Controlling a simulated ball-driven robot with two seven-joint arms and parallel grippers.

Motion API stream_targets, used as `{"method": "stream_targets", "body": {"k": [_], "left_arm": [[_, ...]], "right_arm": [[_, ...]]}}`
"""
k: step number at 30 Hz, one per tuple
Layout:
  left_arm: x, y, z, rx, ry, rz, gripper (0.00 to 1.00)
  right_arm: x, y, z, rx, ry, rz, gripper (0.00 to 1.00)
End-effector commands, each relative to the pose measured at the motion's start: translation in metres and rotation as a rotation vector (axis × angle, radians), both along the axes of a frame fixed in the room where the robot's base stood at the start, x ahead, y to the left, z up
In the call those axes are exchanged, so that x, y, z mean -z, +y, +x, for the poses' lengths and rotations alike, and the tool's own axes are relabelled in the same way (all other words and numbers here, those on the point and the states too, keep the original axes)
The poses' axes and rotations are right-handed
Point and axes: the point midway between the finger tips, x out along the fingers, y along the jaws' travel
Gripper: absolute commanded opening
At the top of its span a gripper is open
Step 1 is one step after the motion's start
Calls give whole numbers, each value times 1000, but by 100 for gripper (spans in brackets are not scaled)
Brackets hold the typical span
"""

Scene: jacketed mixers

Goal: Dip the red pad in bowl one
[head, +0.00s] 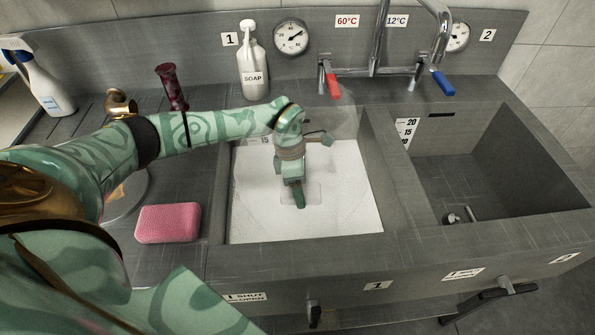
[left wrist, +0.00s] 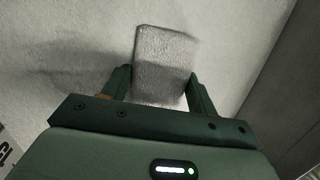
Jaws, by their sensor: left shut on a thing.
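My left gripper (head: 299,200) reaches down into bowl one (head: 245,225), the left basin, which shows a white, foam-like surface. It is shut on a pale grey block-shaped pad (left wrist: 164,65), which sits between the two fingers in the left wrist view. In the head view the held pad shows only as a faint pale patch around the fingertips, at or just under the white surface; I cannot tell which. A pink-red pad (head: 167,223) lies on the counter left of bowl one, apart from the gripper. My right gripper is not in view.
The right basin (head: 480,165) is empty apart from a drain fitting. A soap bottle (head: 254,68), a red-handled tap (head: 331,85) and a blue-handled tap (head: 440,82) stand behind. A dark red handle (head: 171,88) and a spray bottle (head: 38,80) are at left.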

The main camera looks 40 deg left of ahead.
Motion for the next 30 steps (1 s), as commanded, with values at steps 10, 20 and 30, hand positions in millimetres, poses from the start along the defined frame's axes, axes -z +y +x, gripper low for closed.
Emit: {"method": "stream_targets", "body": {"k": [10, 20, 30], "left_arm": [[-47, 0, 0, 0, -4, 0, 40], [-87, 0, 0, 0, -3, 1, 40], [-128, 0, 0, 0, -4, 0, 40]], "right_arm": [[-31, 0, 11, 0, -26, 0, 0], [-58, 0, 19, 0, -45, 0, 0], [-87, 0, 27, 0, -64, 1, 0]]}}
